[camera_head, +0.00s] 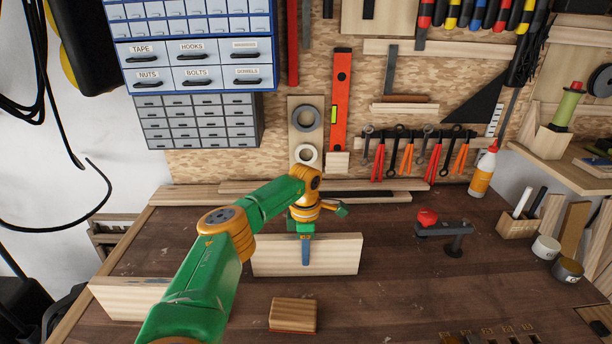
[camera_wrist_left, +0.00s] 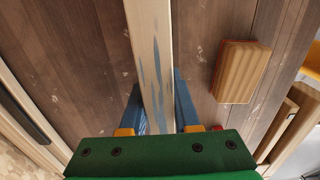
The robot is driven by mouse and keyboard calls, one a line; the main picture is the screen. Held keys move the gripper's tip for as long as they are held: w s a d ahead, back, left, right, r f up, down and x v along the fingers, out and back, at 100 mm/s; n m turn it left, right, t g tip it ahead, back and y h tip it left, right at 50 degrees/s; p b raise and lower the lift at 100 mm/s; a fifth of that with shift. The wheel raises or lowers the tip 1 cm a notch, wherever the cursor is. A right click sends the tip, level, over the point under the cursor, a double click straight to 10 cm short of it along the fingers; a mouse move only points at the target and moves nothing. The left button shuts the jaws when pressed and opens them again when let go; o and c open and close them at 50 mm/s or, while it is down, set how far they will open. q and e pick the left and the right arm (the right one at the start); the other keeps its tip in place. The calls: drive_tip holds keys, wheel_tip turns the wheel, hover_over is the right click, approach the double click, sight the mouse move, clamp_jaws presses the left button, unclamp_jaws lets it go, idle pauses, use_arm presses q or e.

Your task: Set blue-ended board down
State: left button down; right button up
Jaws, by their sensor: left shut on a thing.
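A pale wooden board (camera_head: 335,256) is held on its long edge near the middle of the workbench. In the left wrist view its narrow upper edge (camera_wrist_left: 148,45) carries blue-grey streaks; I see no clearly blue end. My left gripper (camera_head: 305,252) comes down from above and is shut on the board, with a blue finger on each side of it, as the left wrist view (camera_wrist_left: 160,108) shows. The board's lower edge is at or close to the bench top; I cannot tell whether it touches. My right gripper is not in view.
A wooden block (camera_head: 293,315) lies in front of the board. Another pale board (camera_head: 128,297) is at the left, partly behind my arm. A dark tool with a red knob (camera_head: 428,217) stands at right. Long strips (camera_head: 375,197) lie along the back. Bench between the board and tool is clear.

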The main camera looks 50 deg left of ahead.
use_arm(q)
drive_tip(key=shift+f, duration=0.1)
drive_tip(key=c, duration=0.6)
unclamp_jaws()
drive_tip(key=shift+c, duration=0.2)
